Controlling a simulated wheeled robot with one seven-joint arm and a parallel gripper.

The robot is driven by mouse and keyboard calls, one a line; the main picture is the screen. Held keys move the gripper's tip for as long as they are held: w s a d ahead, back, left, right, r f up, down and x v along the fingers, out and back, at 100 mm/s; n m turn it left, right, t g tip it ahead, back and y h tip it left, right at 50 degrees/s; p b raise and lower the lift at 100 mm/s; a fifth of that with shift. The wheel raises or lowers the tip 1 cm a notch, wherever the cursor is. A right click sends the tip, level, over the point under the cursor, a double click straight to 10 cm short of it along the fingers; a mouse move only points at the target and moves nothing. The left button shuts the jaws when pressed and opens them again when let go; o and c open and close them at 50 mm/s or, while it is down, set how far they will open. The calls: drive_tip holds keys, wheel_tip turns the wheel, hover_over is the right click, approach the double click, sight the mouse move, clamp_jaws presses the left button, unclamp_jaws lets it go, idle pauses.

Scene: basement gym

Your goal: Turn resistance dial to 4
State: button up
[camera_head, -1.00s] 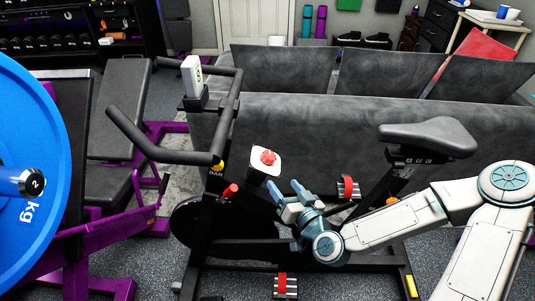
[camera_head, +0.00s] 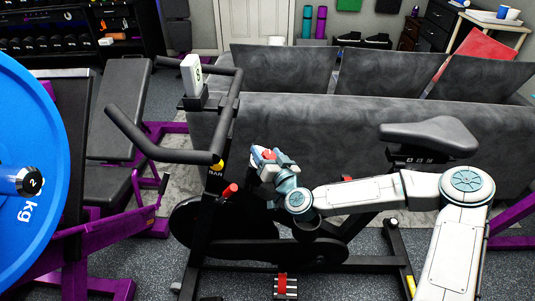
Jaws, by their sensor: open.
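A dark exercise bike (camera_head: 215,215) stands in the middle of the view. A white display (camera_head: 191,74) on the handlebar carries a small dark mark, too small to read surely. No scale on the dial is readable.
A red-tipped lever or knob (camera_head: 230,190) on the bike frame is left of my gripper. The handlebar (camera_head: 165,150) is further left and the seat (camera_head: 430,137) is right. A grey sofa (camera_head: 330,130) stands close behind. A blue weight plate (camera_head: 30,160) fills the left edge.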

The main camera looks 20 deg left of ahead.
drive_tip(key=shift+w+a, duration=0.2)
drive_tip(key=c, duration=1)
drive_tip(key=shift+r+m+h+p, duration=0.15)
drive_tip(key=shift+m+h+p, duration=0.15)
drive_tip(key=shift+p, duration=0.15)
drive_tip(key=shift+h+p, duration=0.3)
drive_tip(key=shift+p, duration=0.05)
drive_tip(key=m+h+p, duration=0.1)
drive_tip(key=h, duration=0.1)
drive_tip(key=m+t+h+p, duration=0.1)
drive_tip(key=m+h+p, duration=0.1)
drive_tip(key=shift+w+d+r, duration=0.1)
drive_tip(key=shift+r, duration=0.05)
drive_tip(key=shift+w+d+f+m+h+p, duration=0.1)
drive_tip(key=shift+d+f+m+h+p, duration=0.1)
drive_tip(key=shift+m+h+p, duration=0.7)
drive_tip(key=shift+d+f+m+h+p, duration=0.15)
drive_tip(key=shift+m+h+p, duration=0.2)
drive_tip(key=shift+m+h, duration=1)
drive_tip(key=shift+f+h, duration=0.1)
drive_tip(key=shift+h, duration=0.15)
